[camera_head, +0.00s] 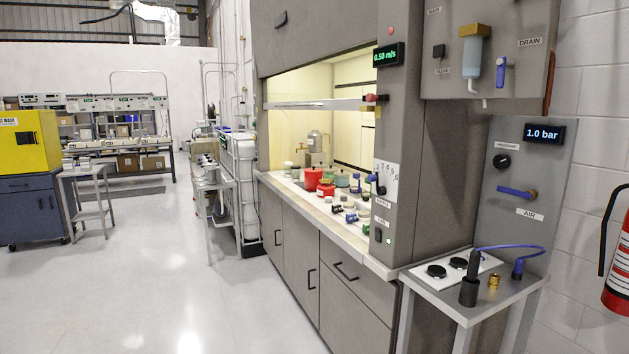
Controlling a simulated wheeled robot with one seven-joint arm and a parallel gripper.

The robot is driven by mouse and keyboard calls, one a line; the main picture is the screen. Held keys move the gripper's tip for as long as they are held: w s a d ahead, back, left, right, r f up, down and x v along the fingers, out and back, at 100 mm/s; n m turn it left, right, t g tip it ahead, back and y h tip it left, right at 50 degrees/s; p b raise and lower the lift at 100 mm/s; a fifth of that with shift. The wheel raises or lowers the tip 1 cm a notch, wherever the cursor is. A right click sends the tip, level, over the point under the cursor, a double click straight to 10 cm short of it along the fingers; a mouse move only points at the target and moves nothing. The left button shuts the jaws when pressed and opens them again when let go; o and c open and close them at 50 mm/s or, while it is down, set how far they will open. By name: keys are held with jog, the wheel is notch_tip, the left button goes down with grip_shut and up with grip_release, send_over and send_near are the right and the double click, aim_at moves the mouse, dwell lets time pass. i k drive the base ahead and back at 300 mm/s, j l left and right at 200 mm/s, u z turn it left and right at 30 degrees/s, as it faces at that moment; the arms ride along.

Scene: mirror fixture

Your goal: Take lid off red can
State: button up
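A red can (313,179) stands on the white worktop inside the fume hood, near the middle of the picture. A second, lower red object (326,190) sits in front of it and to its right. Both are small here, and I cannot tell which part is a lid or whether a lid is on. My gripper is not in view.
The fume hood's raised sash (320,104) has its edge above the worktop. A side table (480,308) with a hose stands at front right. The floor (160,270) at left is clear.

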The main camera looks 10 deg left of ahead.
aim_at(312, 182)
jog(key=i+j+u, duration=0.6)
jog(key=i, duration=0.2)
jog(key=i+j+u, duration=0.25)
jog(key=i, duration=0.15)
jog(key=i+u, duration=0.3)
jog(key=i, duration=2.05)
jog(key=i+j+z, duration=0.15)
jog(key=i, duration=0.4)
jog(key=i+z, duration=0.2)
jog(key=i, duration=0.35)
jog(key=i+j+z, duration=0.15)
jog(key=i+j, duration=0.15)
jog(key=i, duration=0.25)
